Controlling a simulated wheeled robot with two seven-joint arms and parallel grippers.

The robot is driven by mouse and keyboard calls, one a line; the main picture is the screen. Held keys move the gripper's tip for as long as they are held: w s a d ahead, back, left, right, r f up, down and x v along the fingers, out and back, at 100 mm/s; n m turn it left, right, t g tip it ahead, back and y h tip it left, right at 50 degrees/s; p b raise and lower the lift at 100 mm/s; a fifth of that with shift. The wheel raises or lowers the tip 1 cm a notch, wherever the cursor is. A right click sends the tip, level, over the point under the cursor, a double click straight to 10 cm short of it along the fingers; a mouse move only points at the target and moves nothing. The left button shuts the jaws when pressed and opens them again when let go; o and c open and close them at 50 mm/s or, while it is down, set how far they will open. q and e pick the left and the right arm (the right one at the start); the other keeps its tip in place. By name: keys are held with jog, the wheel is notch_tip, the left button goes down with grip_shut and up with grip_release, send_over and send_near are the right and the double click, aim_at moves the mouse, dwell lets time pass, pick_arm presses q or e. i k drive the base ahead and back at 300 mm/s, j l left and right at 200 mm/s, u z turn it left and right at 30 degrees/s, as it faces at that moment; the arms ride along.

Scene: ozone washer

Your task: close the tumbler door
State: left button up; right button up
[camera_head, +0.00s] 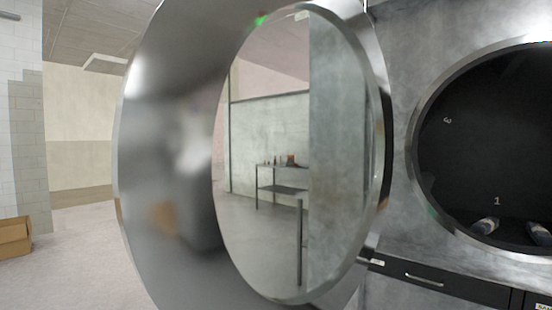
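The tumbler door (165,160), a wide round metal ring with a clear oval-looking window, stands open in the head view. It fills the middle of the view, left of the machine's opening. The tumbler's round opening (480,130) is at the right, with a metal rim and a dark drum inside. The drum's inside shows pale marks like "3" and "1". Neither of my grippers is in view.
Two small blue and pale items (487,226) lie at the drum's bottom. Below the opening is a dark drawer panel with a handle (425,280). A table (283,188) shows through the door's window. A cardboard box (15,237) stands at the far left. Open floor lies left of the door.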

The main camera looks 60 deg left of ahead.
aim_at(178, 67)
jog(key=k+j, duration=0.15)
jog(key=j, duration=0.2)
jog(key=k+j, duration=0.1)
jog(key=j, duration=0.25)
jog(key=k+j, duration=0.15)
jog(key=j, duration=0.2)
jog(key=k+j, duration=0.1)
jog(key=j, duration=0.25)
jog(key=k+j, duration=0.15)
jog(key=j, duration=0.15)
